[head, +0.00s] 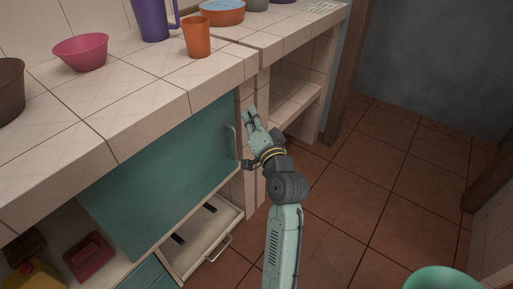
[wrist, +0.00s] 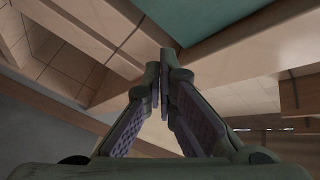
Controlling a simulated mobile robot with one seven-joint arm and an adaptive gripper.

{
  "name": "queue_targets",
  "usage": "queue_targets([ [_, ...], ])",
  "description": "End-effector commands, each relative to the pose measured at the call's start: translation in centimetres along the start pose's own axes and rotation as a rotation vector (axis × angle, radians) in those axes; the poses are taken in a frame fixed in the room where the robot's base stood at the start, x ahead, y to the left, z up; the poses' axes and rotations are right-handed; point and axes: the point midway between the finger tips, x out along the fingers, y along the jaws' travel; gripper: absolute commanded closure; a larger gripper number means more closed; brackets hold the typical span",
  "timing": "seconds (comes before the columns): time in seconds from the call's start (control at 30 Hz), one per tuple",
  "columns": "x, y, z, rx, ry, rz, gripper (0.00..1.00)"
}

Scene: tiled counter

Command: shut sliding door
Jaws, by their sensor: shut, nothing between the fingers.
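The sliding door (head: 165,172) is a teal panel under the tiled counter, with a metal handle (head: 231,142) near its right edge. An open space shows to the left of and below the panel. In the wrist view, part of the teal door (wrist: 200,15) shows at the top. My gripper (head: 250,116) is in front of the cabinet, just right of the door handle, and seems apart from it. In the wrist view, my gripper's fingertips (wrist: 166,75) are together with nothing between them.
An open drawer (head: 205,235) with dark items sticks out below the door. The counter (head: 110,95) holds a pink bowl (head: 81,52), an orange cup (head: 197,37) and a purple jug (head: 153,18). Open shelves (head: 290,95) stand right.

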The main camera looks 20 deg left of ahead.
Motion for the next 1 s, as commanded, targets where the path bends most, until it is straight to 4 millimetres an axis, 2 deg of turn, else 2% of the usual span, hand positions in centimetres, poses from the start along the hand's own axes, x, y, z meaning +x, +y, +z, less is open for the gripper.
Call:
queue_targets([
  [0.03, -1.3, 3.8, 1.5, 0.146, -0.028, 0.038, 1.0],
  [0.1, -3.1, 7.3, 3.2, 0.35, -0.055, 0.064, 1.0],
  [0.2, -5.2, 10.4, 5.0, 0.574, -0.069, 0.08, 1.0],
  [0.27, -6.0, 11.4, 5.6, 0.656, -0.071, 0.083, 1.0],
  [0.37, -6.3, 11.9, 6.0, 0.721, -0.074, 0.081, 1.0],
  [0.47, -5.5, 11.9, 6.1, 0.727, -0.075, 0.078, 1.0],
  [0.9, 2.9, 12.2, 6.8, 0.72, -0.076, 0.079, 1.0],
  [0.97, 3.9, 12.2, 6.9, 0.719, -0.076, 0.079, 1.0],
  [1.0, 3.3, 11.6, 7.6, 0.722, -0.076, 0.081, 1.0],
])
